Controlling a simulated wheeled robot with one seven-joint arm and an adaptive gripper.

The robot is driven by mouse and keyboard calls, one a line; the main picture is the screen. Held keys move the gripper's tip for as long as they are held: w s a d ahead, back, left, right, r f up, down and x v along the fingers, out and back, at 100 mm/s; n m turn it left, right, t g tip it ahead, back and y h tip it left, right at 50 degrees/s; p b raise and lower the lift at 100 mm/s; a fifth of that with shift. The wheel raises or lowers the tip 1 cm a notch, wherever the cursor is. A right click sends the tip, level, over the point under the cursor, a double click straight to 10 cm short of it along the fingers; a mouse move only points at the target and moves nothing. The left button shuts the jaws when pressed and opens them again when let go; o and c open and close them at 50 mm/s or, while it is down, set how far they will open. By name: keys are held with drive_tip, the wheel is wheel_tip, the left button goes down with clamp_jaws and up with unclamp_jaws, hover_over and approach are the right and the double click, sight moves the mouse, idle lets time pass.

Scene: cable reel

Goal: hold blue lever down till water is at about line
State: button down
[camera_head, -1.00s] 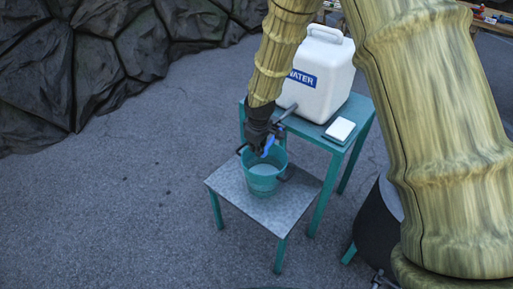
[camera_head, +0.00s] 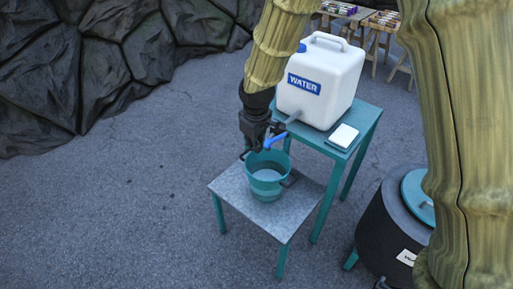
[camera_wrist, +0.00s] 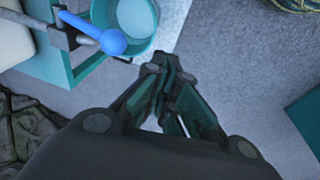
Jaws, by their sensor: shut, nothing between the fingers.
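The white water container (camera_head: 325,88) stands on the taller teal table, with a grey spout at its lower front. The blue lever (camera_head: 276,140) sticks out from the spout and slopes down toward the left. Its round blue knob (camera_wrist: 112,42) shows in the wrist view. The teal bucket (camera_head: 266,171) stands below with pale water (camera_head: 267,189) in it; I cannot make out the line. My gripper (camera_head: 257,148) is shut and empty, beside the lever and above the bucket. In the wrist view its fingertips (camera_wrist: 165,66) are apart from the knob, to its right.
The bucket rests on a low grey-topped stand (camera_head: 270,215). A dark barrel with a teal lid (camera_head: 418,195) stands at the right. Pavement at the left is clear, with rocks behind.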

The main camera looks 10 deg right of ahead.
drive_tip(key=shift+s+a+r, duration=0.15)
drive_tip(key=shift+s+r, duration=0.1)
drive_tip(key=shift+r, duration=0.2)
drive_tip(key=shift+s+a+r, duration=0.1)
drive_tip(key=shift+s+r, duration=0.1)
drive_tip(key=shift+r, duration=0.25)
drive_tip(key=shift+f, duration=0.1)
idle(0.4)
drive_tip(key=s+d+f+m+g+y, duration=0.1)
drive_tip(key=s+d+f+m, duration=0.15)
drive_tip(key=s+f, duration=0.75)
drive_tip(key=s+d+f+m+g+y, duration=0.1)
drive_tip(key=s+d+f+m, duration=0.3)
drive_tip(key=f, duration=1)
drive_tip(key=s+d+f, duration=0.3)
drive_tip(key=s, duration=0.4)
drive_tip(key=s+d+f+m+h, duration=0.1)
drive_tip(key=s+f, duration=0.3)
drive_tip(key=s, duration=0.4)
drive_tip(key=s+d+f+m+h, duration=0.1)
drive_tip(key=s+d+f, duration=0.2)
drive_tip(key=s, duration=0.5)
drive_tip(key=shift+d+f+g, duration=0.3)
drive_tip(key=shift+d+f, duration=0.05)
drive_tip(key=shift+d, duration=0.45)
drive_tip(key=shift+s+d+m, duration=0.1)
drive_tip(key=shift+s+m, duration=0.1)
drive_tip(key=shift+m, duration=0.15)
